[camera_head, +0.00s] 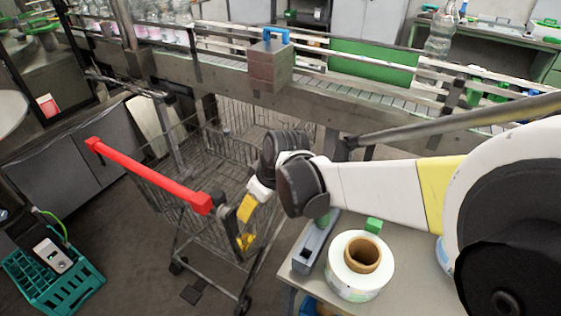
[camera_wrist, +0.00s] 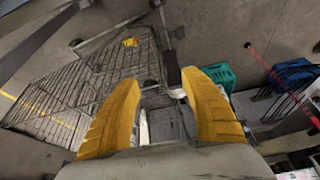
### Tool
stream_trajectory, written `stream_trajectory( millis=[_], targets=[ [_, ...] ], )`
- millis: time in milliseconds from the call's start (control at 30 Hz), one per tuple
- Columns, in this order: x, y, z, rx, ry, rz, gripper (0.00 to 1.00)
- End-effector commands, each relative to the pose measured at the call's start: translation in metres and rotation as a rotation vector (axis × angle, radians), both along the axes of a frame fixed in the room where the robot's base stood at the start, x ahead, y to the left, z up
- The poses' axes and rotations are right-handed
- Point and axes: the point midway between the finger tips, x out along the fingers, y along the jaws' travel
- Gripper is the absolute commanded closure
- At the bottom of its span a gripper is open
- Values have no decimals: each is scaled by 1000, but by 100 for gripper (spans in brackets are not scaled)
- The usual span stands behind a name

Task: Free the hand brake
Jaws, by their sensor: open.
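I cannot pick out a hand brake for certain in either view. A shopping cart with a red handle bar (camera_head: 150,175) stands left of my gripper (camera_head: 246,212) in the head view. My gripper points down beside the cart's right side. In the wrist view its two yellow fingers (camera_wrist: 165,115) are apart, with nothing held between them. A dark bar (camera_wrist: 171,62) runs down towards the gap between the fingers, beyond the tips. The wire cart (camera_wrist: 70,95) fills the left of that view. Whether the fingers touch anything is unclear.
A table (camera_head: 400,275) at lower right bears a label reel (camera_head: 360,265), a green block (camera_head: 374,225) and a grey device (camera_head: 315,243). The conveyor (camera_head: 350,93) crosses behind, with a blue-handled grey box (camera_head: 270,65). A teal crate (camera_head: 60,275) lies at lower left.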

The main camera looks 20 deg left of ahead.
Motion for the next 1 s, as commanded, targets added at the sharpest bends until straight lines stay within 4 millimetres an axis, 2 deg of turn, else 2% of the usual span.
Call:
stream_trajectory(
  millis=[33,133,333,700,833,1000],
  targets=[
    [-7,15,-9,-2,3,38,47],
    [-16,30,-20,-4,7,83,47],
    [-18,41,-43,-5,8,97,47],
    [-15,67,-108,-4,8,95,47],
    [-14,72,-119,-5,8,94,47],
    [-14,74,-123,-5,7,94,47]
  ],
)
